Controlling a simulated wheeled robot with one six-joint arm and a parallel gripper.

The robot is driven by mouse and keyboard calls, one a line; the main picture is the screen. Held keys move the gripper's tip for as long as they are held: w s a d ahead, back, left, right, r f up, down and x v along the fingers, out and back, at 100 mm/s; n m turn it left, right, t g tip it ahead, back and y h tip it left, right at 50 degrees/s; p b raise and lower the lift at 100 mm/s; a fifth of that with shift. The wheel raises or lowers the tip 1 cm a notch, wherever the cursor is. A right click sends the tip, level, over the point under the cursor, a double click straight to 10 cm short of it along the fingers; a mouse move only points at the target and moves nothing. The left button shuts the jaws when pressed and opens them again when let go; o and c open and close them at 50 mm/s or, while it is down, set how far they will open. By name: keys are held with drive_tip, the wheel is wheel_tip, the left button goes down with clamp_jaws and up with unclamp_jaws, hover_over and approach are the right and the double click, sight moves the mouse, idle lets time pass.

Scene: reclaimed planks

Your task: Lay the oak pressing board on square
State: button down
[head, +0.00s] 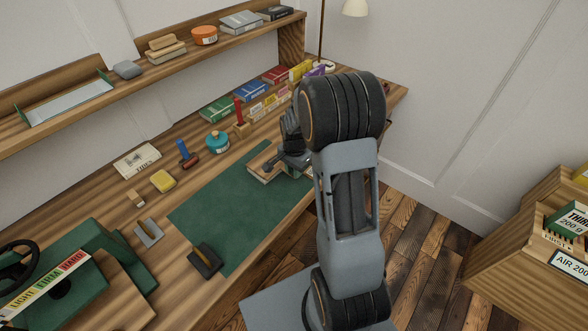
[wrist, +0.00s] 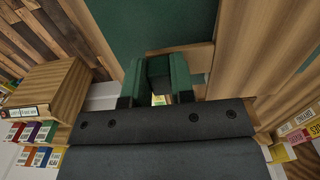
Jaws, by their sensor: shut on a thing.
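The oak pressing board (head: 262,159) is a pale flat wooden piece at the far right end of the green mat (head: 225,205). A light edge shows just under it, but I cannot tell what that is. My gripper (head: 287,167) is over the board's right part and hides much of it. In the wrist view my gripper (wrist: 158,75) has its two green fingers closed on a dark piece between them, with pale wood (wrist: 200,57) of the board around it. The grip itself and the board's squareness are hard to judge.
The bench holds a press (head: 75,275) at the front left, a dark wooden-handled tool (head: 205,261) at the mat's near edge, and a teal tin (head: 217,141) behind the mat. Books and small boxes line the back. The mat's left part is clear.

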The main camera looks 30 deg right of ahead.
drive_tip(key=c, duration=0.9)
unclamp_jaws()
wheel_tip(320, 180, up, 14)
drive_tip(key=s+a+r+n+t+p, duration=0.1)
drive_tip(key=s+a+r+n, duration=0.1)
drive_tip(key=s+a+n, duration=0.1)
drive_tip(key=s+a+r+n+t+p, duration=0.1)
drive_tip(key=s+a+r+n, duration=0.1)
drive_tip(key=s+n, duration=0.4)
drive_tip(key=s+a+r+n+t+p, duration=0.1)
drive_tip(key=s+a+r+n, duration=0.1)
drive_tip(key=s+a+n, duration=0.2)
drive_tip(key=shift+s+a+t, duration=0.15)
drive_tip(key=shift+s+a, duration=0.1)
drive_tip(key=shift+s, duration=0.55)
drive_tip(key=shift+s+a+t, duration=0.15)
drive_tip(key=shift+s+a, duration=0.05)
drive_tip(key=shift+s, duration=0.6)
